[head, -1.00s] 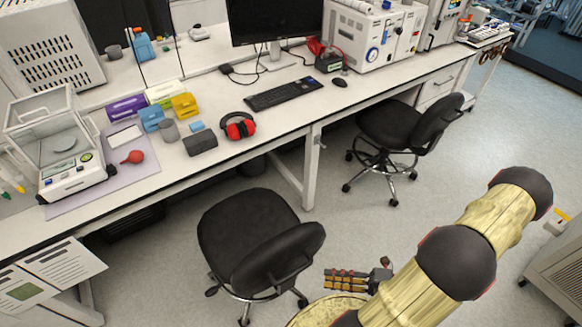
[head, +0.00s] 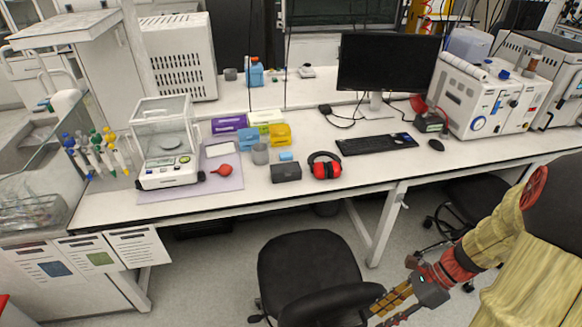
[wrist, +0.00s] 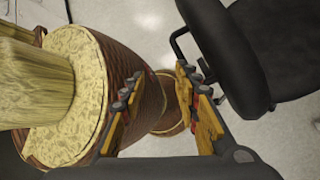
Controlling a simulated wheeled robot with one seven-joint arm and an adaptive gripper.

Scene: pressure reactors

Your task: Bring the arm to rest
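My arm is in the lower right of the head view, in front of the bench. My gripper (head: 388,306) is low in the picture, just right of the black office chair (head: 309,262), over the floor area and clear of the bench top. In the wrist view my gripper (wrist: 162,74) has its two orange-and-dark fingers spread apart, with nothing held between them. My own body lies behind and left of the fingers there. The chair (wrist: 228,50) is at the upper right of the wrist view, close to the right finger; I cannot tell the exact gap.
The white bench (head: 330,193) holds a balance (head: 166,142), red headphones (head: 325,166), a keyboard (head: 376,144), a monitor (head: 388,64) and a white reactor unit (head: 492,95). A second chair (head: 470,200) stands behind my arm. Grey floor (head: 215,285) is open left of the near chair.

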